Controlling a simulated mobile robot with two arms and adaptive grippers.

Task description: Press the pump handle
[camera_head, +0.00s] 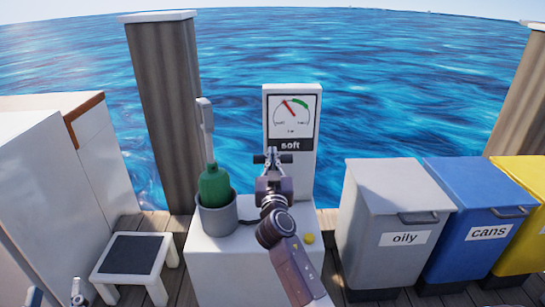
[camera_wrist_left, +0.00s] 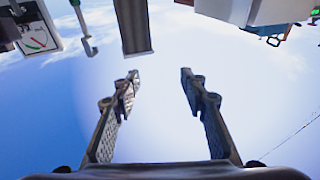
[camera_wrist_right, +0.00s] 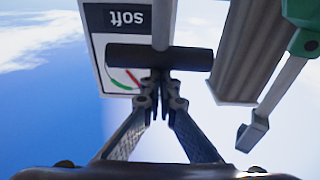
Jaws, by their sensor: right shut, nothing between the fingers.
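The pump handle (camera_wrist_right: 125,57) is a black crossbar on a grey rod (camera_wrist_right: 163,22), seen upside down in the right wrist view. In the head view the bar's ends (camera_head: 287,159) show on both sides of my right gripper (camera_head: 272,153), in front of the gauge panel (camera_head: 306,145) marked "soft". My right gripper, also in the right wrist view (camera_wrist_right: 155,80), is shut and empty, its tips at the middle of the bar. I cannot tell whether they touch. My left gripper (camera_wrist_left: 158,82) is open and empty; it shows small at the head view's lower left (camera_head: 78,292).
Grey (camera_head: 385,235) and blue (camera_head: 465,205) bins stand right; a small stool (camera_head: 162,249) and white cabinet (camera_head: 40,170) left.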

